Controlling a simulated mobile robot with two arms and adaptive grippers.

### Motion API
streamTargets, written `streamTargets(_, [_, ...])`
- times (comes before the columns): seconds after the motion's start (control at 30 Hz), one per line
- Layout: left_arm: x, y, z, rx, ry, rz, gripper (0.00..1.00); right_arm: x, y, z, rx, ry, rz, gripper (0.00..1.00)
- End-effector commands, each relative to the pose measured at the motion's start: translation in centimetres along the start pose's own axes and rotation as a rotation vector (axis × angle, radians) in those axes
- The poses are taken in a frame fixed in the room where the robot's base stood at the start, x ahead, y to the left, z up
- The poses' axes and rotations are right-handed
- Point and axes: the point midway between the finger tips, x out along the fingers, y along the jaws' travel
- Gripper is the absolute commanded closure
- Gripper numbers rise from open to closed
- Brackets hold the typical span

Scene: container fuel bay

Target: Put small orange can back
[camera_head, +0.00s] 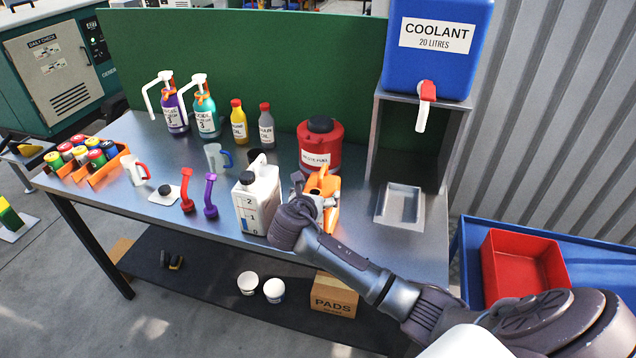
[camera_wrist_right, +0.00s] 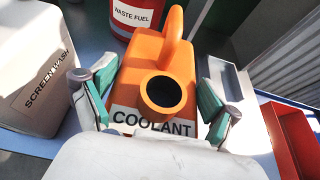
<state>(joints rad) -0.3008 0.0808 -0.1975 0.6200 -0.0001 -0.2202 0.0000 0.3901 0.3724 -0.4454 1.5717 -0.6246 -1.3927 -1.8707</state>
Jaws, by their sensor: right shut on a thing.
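The small orange can (camera_head: 322,184) is near the front right of the workbench (camera_head: 205,215). In the right wrist view the can (camera_wrist_right: 152,60) has a handle on top, an open dark mouth and a "COOLANT" label. My right gripper (camera_head: 308,200) is shut on the can, with teal-padded fingers on both of its sides. The gripper covers part of the can in the head view, and I cannot tell whether its base touches the bench. My left gripper is not in view.
A white screenwash jug (camera_head: 257,202) stands close left of the can. A red waste fuel can (camera_head: 320,148) stands behind it. A grey drip tray (camera_head: 400,204) lies to the right, below the blue coolant tank (camera_head: 432,65). A red bin (camera_head: 520,268) is farther right.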

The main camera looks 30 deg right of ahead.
Motion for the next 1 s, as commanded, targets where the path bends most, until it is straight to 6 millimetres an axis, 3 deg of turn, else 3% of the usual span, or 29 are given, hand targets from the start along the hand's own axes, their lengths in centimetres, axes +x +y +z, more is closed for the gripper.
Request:
streamTargets(0.27, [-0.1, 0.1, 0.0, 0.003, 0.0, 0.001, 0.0, 0.0, 0.1, 0.4, 0.007, -0.013, 0.004, 0.81])
streamTargets(0.3, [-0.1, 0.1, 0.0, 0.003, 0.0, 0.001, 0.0, 0.1, 0.0, -0.3, 0.0, 0.0, 0.001, 0.05])
streamTargets(0.33, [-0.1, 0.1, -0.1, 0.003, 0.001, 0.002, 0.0, 0.1, 0.0, -0.3, 0.0, 0.0, 0.001, 0.0])
streamTargets(0.77, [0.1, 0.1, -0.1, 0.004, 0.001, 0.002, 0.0, -0.5, 0.1, -0.3, 0.001, -0.001, 0.003, 0.0])
streamTargets(1.0, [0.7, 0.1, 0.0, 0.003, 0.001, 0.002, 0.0, -4.8, 0.1, -0.4, 0.003, -0.001, 0.006, 0.0])
